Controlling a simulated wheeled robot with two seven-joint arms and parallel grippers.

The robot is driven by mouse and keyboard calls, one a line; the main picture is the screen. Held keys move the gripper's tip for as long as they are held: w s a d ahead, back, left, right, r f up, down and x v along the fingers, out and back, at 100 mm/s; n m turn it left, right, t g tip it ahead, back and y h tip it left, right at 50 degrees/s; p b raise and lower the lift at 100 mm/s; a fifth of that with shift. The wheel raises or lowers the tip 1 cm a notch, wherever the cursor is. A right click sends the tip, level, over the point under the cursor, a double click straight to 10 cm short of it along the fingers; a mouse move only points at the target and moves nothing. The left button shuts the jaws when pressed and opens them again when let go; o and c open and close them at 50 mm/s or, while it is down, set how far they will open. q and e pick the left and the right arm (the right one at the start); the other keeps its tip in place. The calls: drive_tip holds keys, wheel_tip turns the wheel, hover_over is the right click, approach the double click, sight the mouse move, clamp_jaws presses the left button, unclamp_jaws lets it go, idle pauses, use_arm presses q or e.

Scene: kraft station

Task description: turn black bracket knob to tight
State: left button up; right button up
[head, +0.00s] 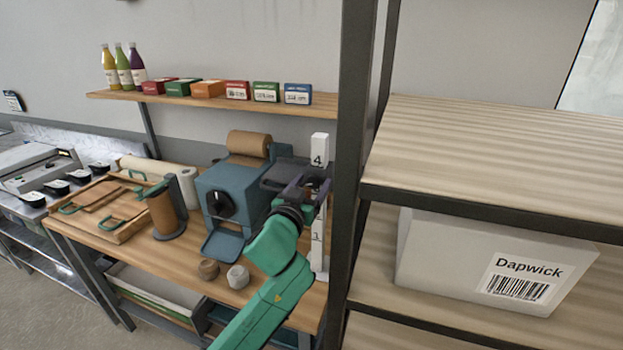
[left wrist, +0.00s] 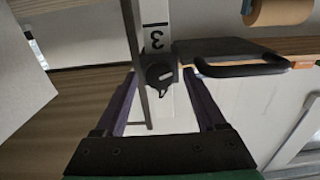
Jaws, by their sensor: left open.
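The black bracket knob (left wrist: 160,72) sits on a white upright post (left wrist: 154,18) with black numerals, just below the 3 in the left wrist view. A pale pointer mark shows on its face. My left gripper (left wrist: 159,76) is open, with one purple finger on each side of the knob in that view; I see no clear contact. In the head view my left gripper (head: 308,190) is in front of the post (head: 320,150) and hides most of the knob. A dark bracket plate (head: 285,172) reaches left from the post. My right gripper is in neither view.
A blue machine (head: 232,195) with a black dial and a brown paper roll (head: 249,144) stands left of the post. Two twine balls (head: 238,276) lie in front. A dark rack upright (head: 355,150) and a shelf with a white box (head: 440,270) close off the right.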

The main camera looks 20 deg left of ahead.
use_arm(q)
drive_tip(key=shift+c, duration=0.6)
clamp_jaws()
